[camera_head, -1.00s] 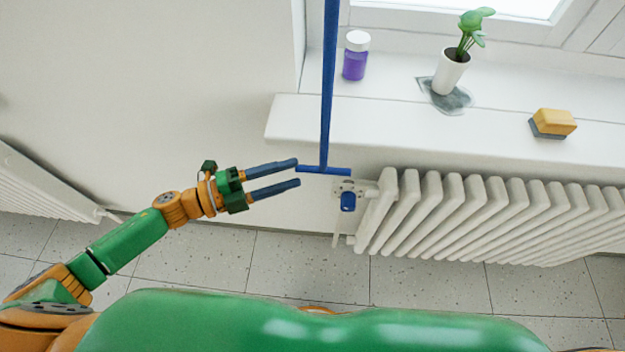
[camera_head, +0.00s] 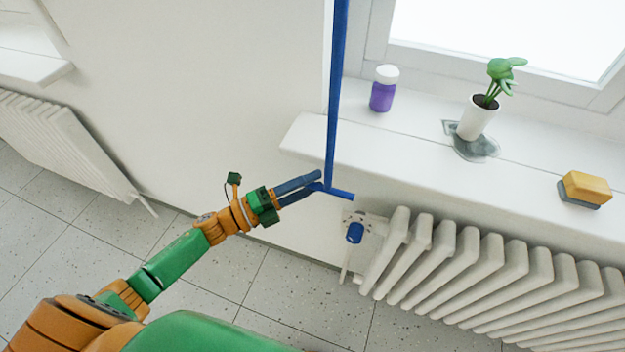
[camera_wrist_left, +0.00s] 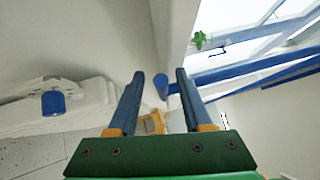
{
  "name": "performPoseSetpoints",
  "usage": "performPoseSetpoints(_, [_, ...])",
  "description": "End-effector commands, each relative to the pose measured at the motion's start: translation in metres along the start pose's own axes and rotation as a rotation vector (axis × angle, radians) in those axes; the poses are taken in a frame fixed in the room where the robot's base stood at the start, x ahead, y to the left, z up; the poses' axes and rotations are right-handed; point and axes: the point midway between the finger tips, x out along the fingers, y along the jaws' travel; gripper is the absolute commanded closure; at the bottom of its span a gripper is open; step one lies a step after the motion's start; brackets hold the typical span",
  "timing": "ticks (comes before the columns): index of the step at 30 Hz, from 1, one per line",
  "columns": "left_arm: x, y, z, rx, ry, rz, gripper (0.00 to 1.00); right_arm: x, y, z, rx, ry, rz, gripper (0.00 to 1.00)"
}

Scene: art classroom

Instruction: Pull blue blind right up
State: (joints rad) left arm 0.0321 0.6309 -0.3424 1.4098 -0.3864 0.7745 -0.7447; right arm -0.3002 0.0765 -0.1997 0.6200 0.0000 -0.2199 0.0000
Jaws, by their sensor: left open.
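The blue blind pull (camera_head: 337,95) hangs as a long rod in front of the window sill, with a short blue crossbar (camera_head: 340,193) at its lower end. My left gripper (camera_head: 321,181) is open at the crossbar's left end, its fingertips overlapping that end in the head view. In the left wrist view, the round end of the crossbar (camera_wrist_left: 161,83) shows between the two fingertips (camera_wrist_left: 160,74), nearer the right-hand finger; contact cannot be told. The blind itself is out of view. My right gripper is not in view.
A white radiator (camera_head: 490,265) with a blue-knobbed valve (camera_head: 355,233) stands below the sill (camera_head: 420,160). The sill holds a purple jar (camera_head: 382,95), a potted plant (camera_head: 477,120) and a sponge (camera_head: 585,188). Another radiator (camera_head: 70,145) is at left. Wall between is clear.

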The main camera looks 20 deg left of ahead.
Motion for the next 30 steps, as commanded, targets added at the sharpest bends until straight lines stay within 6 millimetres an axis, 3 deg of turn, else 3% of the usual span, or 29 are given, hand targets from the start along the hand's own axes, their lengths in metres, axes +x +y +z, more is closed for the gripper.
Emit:
performPoseSetpoints(8, [0.0046, 0.0005, -0.0004, 0.0, 0.001, 0.001, 0.5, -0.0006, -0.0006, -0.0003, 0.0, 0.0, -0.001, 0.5])
performPoseSetpoints(12, [0.0045, 0.0005, -0.0004, 0.0, 0.001, 0.001, 0.88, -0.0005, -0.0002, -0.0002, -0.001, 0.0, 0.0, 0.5])
performPoseSetpoints(14, [0.0045, 0.0005, -0.0004, 0.0, 0.001, 0.001, 1.0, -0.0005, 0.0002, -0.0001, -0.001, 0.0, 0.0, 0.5])
performPoseSetpoints(30, [0.0043, 0.0007, -0.0005, -0.001, 0.001, 0.001, 1.0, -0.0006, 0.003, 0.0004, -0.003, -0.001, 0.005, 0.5])
